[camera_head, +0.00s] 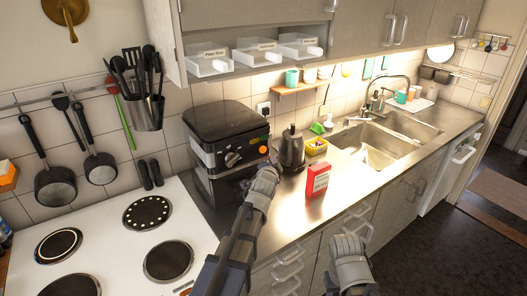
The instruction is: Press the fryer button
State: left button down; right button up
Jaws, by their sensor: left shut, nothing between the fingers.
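The fryer (226,146) is a black and grey box-shaped appliance on the steel counter, left of centre. Its front has a round knob, a small green display and a lit orange button (263,150). My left gripper (270,172) is shut and empty. In the picture it is just below the orange button, close to the fryer's front right side. I cannot tell whether it touches the fryer. My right gripper (350,246) is low in front of the counter drawers, away from the fryer. Its fingers are not clear enough to judge.
A dark kettle (291,150) stands right of my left gripper, and a red box (318,180) stands on the counter nearer the front. A white cooktop (110,215) lies to the left. The sink (375,147) is farther right.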

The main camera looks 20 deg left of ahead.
aim_at(266, 151)
pick_arm(q)
jog(key=shift+w+a, duration=0.6)
jog(key=shift+a, duration=0.2)
jog(key=shift+w+a, duration=0.6)
jog(key=shift+a, duration=0.15)
jog(key=shift+a, duration=0.1)
dwell(0.9)
jog(key=shift+w+a, duration=0.2)
jog(key=shift+w+a, duration=0.3)
jog(key=shift+a, duration=0.05)
dwell(0.8)
jog(key=shift+s+d, duration=0.1)
dwell(0.3)
jog(key=shift+s+d, duration=0.45)
jog(key=shift+d, duration=0.15)
jog(key=s+d, duration=0.1)
jog(key=d, duration=0.1)
jog(key=s+d, duration=0.2)
dwell(0.5)
